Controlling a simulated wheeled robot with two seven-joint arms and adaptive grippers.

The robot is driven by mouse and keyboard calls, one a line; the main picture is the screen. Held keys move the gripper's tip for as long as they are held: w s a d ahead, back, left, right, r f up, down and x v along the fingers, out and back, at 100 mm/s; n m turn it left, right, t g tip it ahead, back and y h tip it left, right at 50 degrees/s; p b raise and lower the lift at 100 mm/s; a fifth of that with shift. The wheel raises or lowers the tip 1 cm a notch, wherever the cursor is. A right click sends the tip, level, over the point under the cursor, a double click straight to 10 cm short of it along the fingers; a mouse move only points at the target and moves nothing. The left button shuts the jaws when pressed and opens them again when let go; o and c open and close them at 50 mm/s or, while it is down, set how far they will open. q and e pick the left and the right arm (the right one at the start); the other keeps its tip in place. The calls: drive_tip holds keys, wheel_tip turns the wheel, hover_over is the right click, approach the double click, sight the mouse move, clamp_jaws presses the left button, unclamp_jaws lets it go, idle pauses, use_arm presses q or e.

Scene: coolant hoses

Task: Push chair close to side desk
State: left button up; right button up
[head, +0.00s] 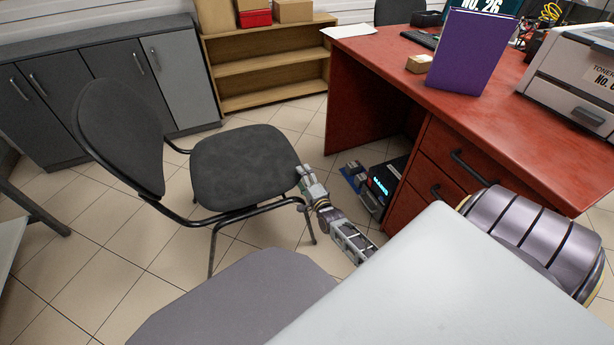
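The black chair (240,168) stands upright on the tiled floor left of centre, with its backrest (120,135) to the left and its seat toward the red desk (440,85). A floor gap separates seat and desk. My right gripper (303,180) is at the seat's right edge, by the front leg; contact and finger opening are unclear. Its arm comes in from the right, partly hidden behind a pale surface in the foreground. My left gripper is not in view. The frame does not label which desk is the side desk.
A device with a lit display (384,180) sits on the floor beside the red desk's drawers. Grey cabinets (130,80) and a wooden shelf (268,68) line the back wall. A purple binder (468,52) and printer (575,80) stand on the desk. A pale table edge (10,240) shows left.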

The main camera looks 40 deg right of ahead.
drive_tip(key=shift+w+d, duration=0.15)
drive_tip(key=shift+w, duration=0.55)
clamp_jaws()
idle(0.3)
